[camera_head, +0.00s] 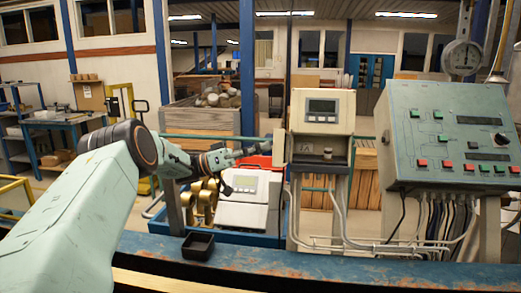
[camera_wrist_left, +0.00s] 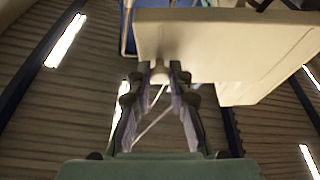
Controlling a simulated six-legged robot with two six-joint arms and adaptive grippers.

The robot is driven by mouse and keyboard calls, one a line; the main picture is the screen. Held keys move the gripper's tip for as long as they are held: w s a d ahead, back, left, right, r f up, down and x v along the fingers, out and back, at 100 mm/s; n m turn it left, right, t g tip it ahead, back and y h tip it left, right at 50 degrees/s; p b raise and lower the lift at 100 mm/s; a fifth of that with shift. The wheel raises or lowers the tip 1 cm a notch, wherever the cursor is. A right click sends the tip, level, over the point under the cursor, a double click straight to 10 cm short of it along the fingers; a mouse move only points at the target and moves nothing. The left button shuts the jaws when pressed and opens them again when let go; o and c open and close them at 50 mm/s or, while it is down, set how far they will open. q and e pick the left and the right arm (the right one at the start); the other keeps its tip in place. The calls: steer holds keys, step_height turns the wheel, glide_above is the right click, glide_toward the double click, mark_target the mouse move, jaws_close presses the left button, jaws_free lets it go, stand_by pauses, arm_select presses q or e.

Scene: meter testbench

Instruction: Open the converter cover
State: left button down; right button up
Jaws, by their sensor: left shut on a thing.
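The converter (camera_head: 340,100) is a beige box with a small display, standing on posts in the middle of the head view. A narrow pale panel, which looks like its cover (camera_head: 279,148), shows edge-on at its lower left. My left gripper (camera_head: 264,149) reaches in from the left to this panel. In the left wrist view, the beige panel (camera_wrist_left: 200,30) fills the top. My left gripper (camera_wrist_left: 159,76) is shut on a small round pale knob (camera_wrist_left: 158,66) at the panel's lower edge. My right gripper is not in view.
A green-grey control box (camera_head: 450,135) with buttons stands at the right, with cables below it. A white meter box (camera_head: 248,200) and brass parts (camera_head: 203,205) sit below my left gripper. A small black tray (camera_head: 198,246) rests on the blue bench edge (camera_head: 270,262).

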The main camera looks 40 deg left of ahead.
arm_select(q)
steer(key=c, duration=1.2)
jaws_free()
steer(key=shift+d+g, duration=0.1)
steer(key=shift+g, duration=0.2)
steer(key=shift+v, duration=6.05)
steer(key=shift+f, duration=0.1)
